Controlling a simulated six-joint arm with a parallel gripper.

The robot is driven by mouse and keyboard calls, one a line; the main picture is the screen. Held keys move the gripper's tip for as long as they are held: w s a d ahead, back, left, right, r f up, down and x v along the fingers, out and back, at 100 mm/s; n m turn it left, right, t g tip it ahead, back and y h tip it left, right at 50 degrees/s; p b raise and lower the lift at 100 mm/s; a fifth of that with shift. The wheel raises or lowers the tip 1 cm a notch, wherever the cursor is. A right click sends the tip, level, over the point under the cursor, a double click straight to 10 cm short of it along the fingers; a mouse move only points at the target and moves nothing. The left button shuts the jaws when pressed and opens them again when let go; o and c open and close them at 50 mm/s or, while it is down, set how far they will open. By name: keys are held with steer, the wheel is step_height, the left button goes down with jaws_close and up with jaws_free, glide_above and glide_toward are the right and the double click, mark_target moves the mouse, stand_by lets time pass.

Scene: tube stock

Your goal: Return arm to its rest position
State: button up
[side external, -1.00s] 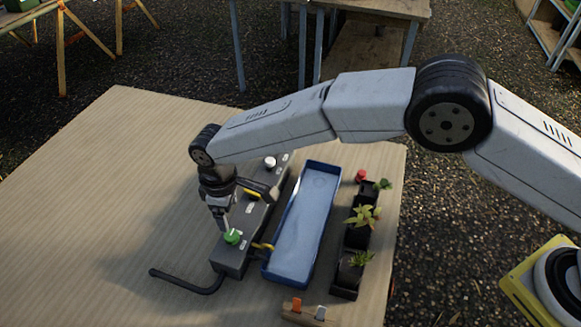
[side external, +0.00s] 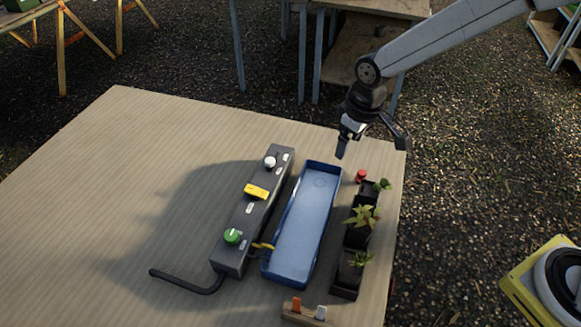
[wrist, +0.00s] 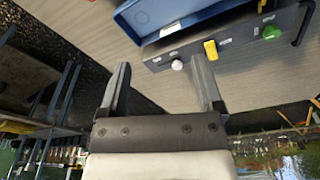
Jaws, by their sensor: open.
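My gripper (side external: 371,143) hangs above the far right corner of the table, past the far end of the blue tray. In the wrist view my gripper (wrist: 162,88) has its two fingers well apart with nothing between them. The dark control box (side external: 233,256) lies on the table left of the tray, apart from my gripper. It carries a green knob (side external: 232,236), a yellow switch (side external: 256,191) and a white knob (side external: 270,162). The box also shows at the top of the wrist view (wrist: 243,32).
The blue tray (side external: 300,225) looks empty. Right of it stand black pots with plants (side external: 362,217) and a red knob (side external: 361,176). A small wooden block (side external: 305,313) with an orange and a white piece lies in front. The table's left half (side external: 110,200) is clear.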

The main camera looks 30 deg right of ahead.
steer(key=s+d+r+m+t, duration=0.1)
steer(key=s+d+m, duration=0.3)
steer(key=s+d, duration=0.9)
steer(key=shift+s+d+m, duration=0.25)
steer(key=shift+s+m, duration=0.05)
steer(key=shift+s, duration=0.45)
